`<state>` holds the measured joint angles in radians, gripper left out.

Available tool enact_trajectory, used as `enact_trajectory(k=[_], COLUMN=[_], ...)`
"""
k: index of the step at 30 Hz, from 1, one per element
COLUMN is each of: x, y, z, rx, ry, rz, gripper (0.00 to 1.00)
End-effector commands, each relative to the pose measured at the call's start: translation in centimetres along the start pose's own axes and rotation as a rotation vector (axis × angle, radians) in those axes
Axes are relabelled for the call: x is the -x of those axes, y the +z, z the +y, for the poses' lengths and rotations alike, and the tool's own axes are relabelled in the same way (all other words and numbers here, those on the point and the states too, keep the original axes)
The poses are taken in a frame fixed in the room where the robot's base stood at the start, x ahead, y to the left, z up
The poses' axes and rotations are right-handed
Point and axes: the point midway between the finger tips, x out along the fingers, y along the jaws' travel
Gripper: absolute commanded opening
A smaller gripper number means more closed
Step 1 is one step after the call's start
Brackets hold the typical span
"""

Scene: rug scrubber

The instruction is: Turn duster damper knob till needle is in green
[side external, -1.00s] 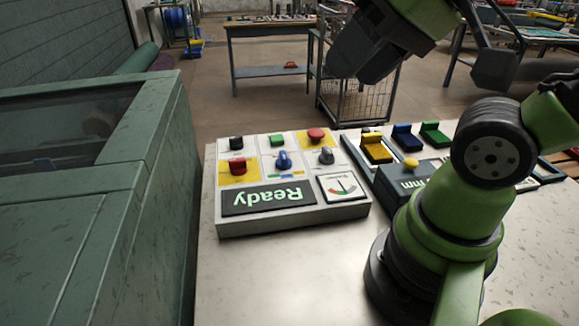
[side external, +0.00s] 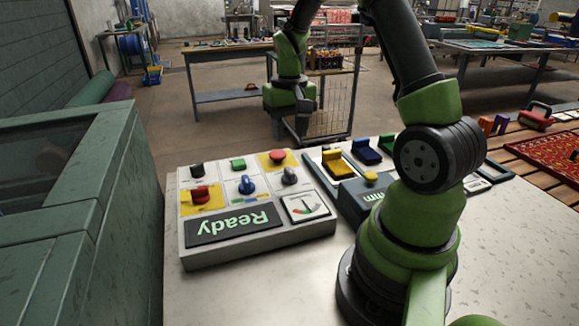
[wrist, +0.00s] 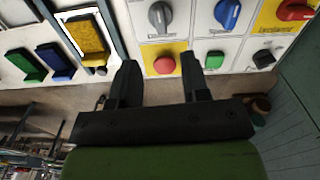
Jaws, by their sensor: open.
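The grey knob (side external: 290,176) sits on the control panel just behind the dial gauge (side external: 305,206). I cannot read the knob's label in the side external view. The gauge has a thin dark needle over a coloured arc; which colour it points at is too small to tell. In the wrist view the grey knob (wrist: 160,17) is at the top middle, beyond the fingertips. My gripper (wrist: 158,60) is open and empty. Its fingers appear on either side of the red button (wrist: 164,64), and I see no contact.
The panel also carries a blue knob (side external: 246,184), a red knob (side external: 200,195), several buttons and a display (side external: 233,225) reading "Ready". Yellow (side external: 337,164) and blue switches stand right of it. A green machine (side external: 70,220) is at the left. The front tabletop is clear.

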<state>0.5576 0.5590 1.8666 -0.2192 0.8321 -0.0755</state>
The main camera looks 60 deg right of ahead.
Motion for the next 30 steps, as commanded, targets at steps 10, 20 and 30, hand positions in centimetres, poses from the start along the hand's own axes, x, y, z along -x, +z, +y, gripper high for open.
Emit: enact_trajectory(k=[10, 20, 30], x=[-6.0, -9.4, -9.4], y=[0.2, 0.1, 0.1], z=[0.0, -0.1, -0.1], rx=[0.000, -0.001, -0.001], ry=[0.000, -0.002, -0.002], rz=[-0.008, -0.002, -0.001], gripper=[0.43, 0.43, 0.26])
